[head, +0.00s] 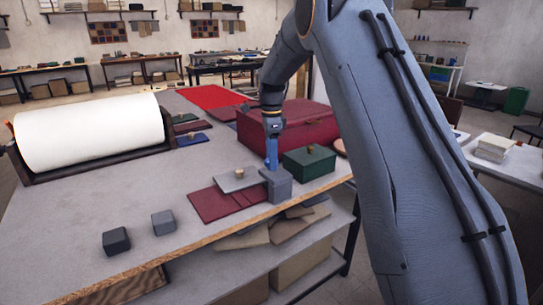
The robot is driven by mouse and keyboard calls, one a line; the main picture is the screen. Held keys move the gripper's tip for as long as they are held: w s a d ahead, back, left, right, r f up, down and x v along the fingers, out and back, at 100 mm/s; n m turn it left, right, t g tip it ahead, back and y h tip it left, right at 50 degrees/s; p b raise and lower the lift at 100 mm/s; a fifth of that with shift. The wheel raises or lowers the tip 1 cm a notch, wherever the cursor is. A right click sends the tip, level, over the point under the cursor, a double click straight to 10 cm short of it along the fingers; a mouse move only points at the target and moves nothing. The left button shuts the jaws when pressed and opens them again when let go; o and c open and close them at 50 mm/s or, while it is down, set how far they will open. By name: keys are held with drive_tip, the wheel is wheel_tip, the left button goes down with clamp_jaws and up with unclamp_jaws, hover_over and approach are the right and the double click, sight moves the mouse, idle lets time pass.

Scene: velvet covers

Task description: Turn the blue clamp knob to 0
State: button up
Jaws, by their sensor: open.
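A narrow blue part (271,154), which looks like the blue clamp knob, stands upright above a grey block (277,186) near the table's front edge. My gripper (272,134) comes down from above, right over the blue part. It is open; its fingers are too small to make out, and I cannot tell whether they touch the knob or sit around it. No scale or 0 mark can be read at this size, so the knob's setting is not visible.
Two dark blocks (117,240) (163,222) lie front left. A white roll (90,135) lies far left. The table's middle left is clear.

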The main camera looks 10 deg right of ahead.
drive_tip(key=c, duration=1)
drive_tip(key=shift+n, duration=0.3)
drive_tip(key=n, duration=0.7)
drive_tip(key=shift+b, duration=0.35)
drive_tip(key=n, duration=0.6)
drive_tip(key=shift+r+n, duration=0.1)
drive_tip(key=shift+n, duration=0.2)
